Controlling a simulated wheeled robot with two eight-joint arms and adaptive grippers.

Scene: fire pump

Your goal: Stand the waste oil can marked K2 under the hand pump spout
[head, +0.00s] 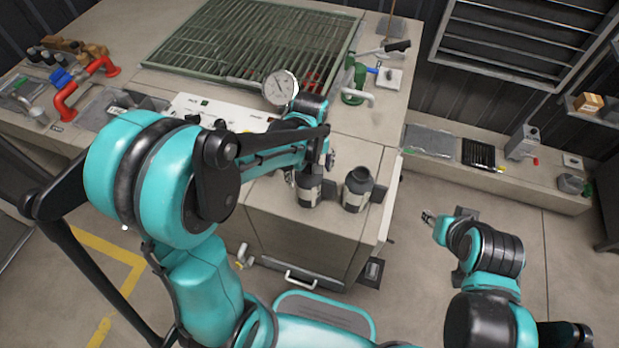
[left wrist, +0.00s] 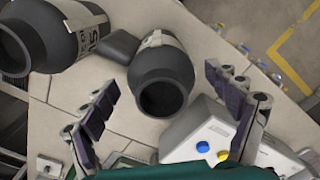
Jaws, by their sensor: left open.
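Two dark grey cans with pale label bands, a left can (head: 310,190) and a right can (head: 356,190), stand at the cabinet's front edge in the head view. In the left wrist view one can (left wrist: 163,80) lies between the spread fingers, and another (left wrist: 45,35) is at the upper left; no K2 mark is readable. My left gripper (head: 328,152) is open and empty, above and beside the cans. The green hand pump (head: 352,82) with its pale spout (head: 365,97) stands behind them. My right gripper (head: 429,217) is apart at right, its jaw state unclear.
A pressure gauge (head: 280,87) and a white control panel (head: 215,112) are close to my left arm. A large green grate (head: 255,45) covers the back. Red pipework (head: 82,88) stands at left. A low bench (head: 500,175) at right holds small items.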

